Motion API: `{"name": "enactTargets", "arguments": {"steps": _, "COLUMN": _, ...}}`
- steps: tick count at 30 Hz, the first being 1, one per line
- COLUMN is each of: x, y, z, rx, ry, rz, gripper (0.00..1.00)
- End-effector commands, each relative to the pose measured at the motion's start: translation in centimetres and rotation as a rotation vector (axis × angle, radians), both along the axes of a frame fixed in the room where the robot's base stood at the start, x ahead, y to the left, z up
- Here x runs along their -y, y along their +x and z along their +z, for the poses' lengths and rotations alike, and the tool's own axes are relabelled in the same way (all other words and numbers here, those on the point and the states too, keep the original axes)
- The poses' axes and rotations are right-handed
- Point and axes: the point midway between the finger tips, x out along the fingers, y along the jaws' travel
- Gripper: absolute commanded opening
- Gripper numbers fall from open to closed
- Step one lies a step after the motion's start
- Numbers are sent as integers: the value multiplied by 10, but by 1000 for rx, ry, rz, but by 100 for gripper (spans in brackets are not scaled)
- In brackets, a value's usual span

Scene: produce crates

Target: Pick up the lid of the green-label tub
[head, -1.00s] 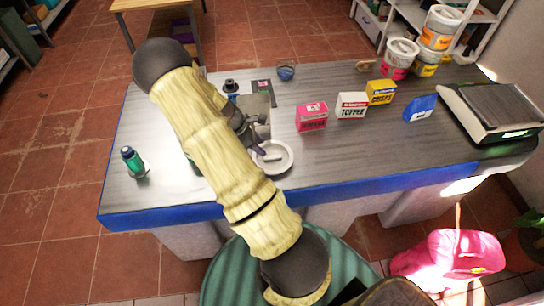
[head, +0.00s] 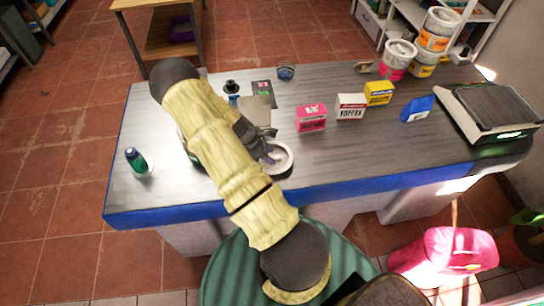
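A white round disc (head: 284,168) with a raised rim lies on the grey counter near its front edge; I cannot tell whether it is the lid or a dish. My gripper (head: 270,158) is at the disc's left side, partly over it. The arm hides much of the gripper, and its opening is unclear. A bit of a green-and-white thing (head: 186,148) shows at the arm's left edge, perhaps the green-label tub; the arm covers most of it.
Pink (head: 311,118), white (head: 351,107) and yellow (head: 379,92) boxes and a blue packet (head: 417,109) stand right of the disc. Stacked tubs (head: 398,58) and a scale (head: 490,112) are further right. A green bottle (head: 137,161) stands at left. The front middle is clear.

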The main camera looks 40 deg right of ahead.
Motion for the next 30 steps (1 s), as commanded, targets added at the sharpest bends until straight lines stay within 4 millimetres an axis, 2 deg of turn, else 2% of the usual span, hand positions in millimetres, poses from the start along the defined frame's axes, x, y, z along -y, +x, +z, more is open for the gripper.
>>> {"name": "enactTargets", "arguments": {"steps": 6, "x": 5, "y": -3, "z": -10, "rx": 1, "ry": 1, "rz": -1, "gripper": 40}}
{"name": "enactTargets", "arguments": {"steps": 20, "x": 4, "y": -3, "z": -10, "rx": 1, "ry": 1, "rz": -1, "gripper": 40}}
{"name": "enactTargets", "arguments": {"steps": 27, "x": 4, "y": -3, "z": -10, "rx": 0, "ry": 0, "rz": -1, "gripper": 0}}
{"name": "enactTargets", "arguments": {"steps": 30, "x": 4, "y": -3, "z": -10, "rx": 0, "ry": 0, "rz": -1, "gripper": 0}}
